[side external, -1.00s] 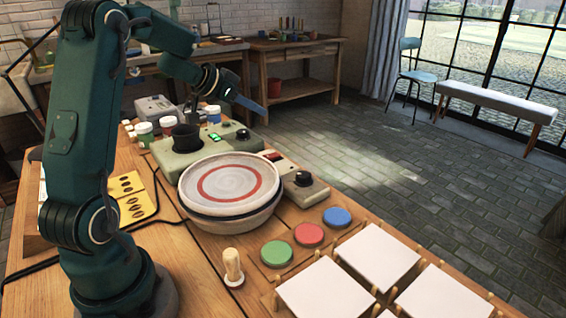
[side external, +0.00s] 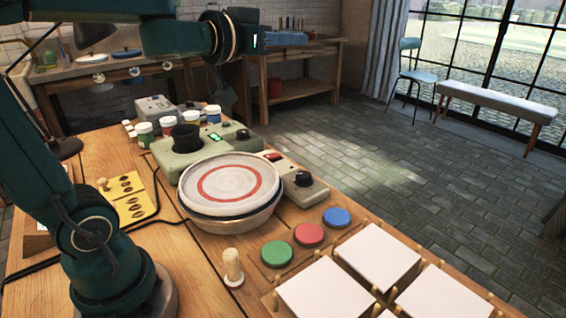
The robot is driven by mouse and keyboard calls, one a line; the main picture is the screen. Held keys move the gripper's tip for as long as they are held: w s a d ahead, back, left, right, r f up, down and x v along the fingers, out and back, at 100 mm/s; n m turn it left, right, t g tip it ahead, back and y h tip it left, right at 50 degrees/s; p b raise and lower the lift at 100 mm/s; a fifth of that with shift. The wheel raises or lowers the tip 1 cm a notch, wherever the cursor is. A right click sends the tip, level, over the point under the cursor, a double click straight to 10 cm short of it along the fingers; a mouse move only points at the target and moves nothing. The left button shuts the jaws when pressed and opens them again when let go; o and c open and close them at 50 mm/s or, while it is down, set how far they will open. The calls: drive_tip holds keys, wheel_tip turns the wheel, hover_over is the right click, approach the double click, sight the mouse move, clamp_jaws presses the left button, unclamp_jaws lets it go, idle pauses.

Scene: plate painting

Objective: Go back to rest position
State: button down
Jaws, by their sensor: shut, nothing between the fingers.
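My gripper (side external: 224,97) hangs below my wrist in the side external view, high over the back of the workbench. It looks small and dark, and its fingers are together with nothing seen between them. It is clear of the plate and of the bench top. The white plate (side external: 229,182) carries a painted red ring and sits on the round turntable (side external: 230,222) at the middle of the bench.
Paint jars (side external: 144,134) and a dark cup (side external: 186,137) stand behind the plate. Green (side external: 276,254), red (side external: 309,234) and blue (side external: 337,217) discs lie right of a wooden-handled stamp (side external: 233,266). White tiles (side external: 378,257) lie front right. A yellow card (side external: 131,208) lies left.

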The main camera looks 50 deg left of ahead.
drive_tip(key=s+d+f+g, duration=0.3)
drive_tip(key=s+f, duration=0.3)
drive_tip(key=s+d+f+m+g+h, duration=0.1)
drive_tip(key=s+d+f+g, duration=0.2)
drive_tip(key=s+f, duration=0.3)
drive_tip(key=s+d+f+g+h, duration=0.1)
drive_tip(key=s+d+f+g, duration=0.2)
drive_tip(key=s+f+g, duration=0.2)
drive_tip(key=s+f, duration=0.1)
drive_tip(key=s, duration=0.2)
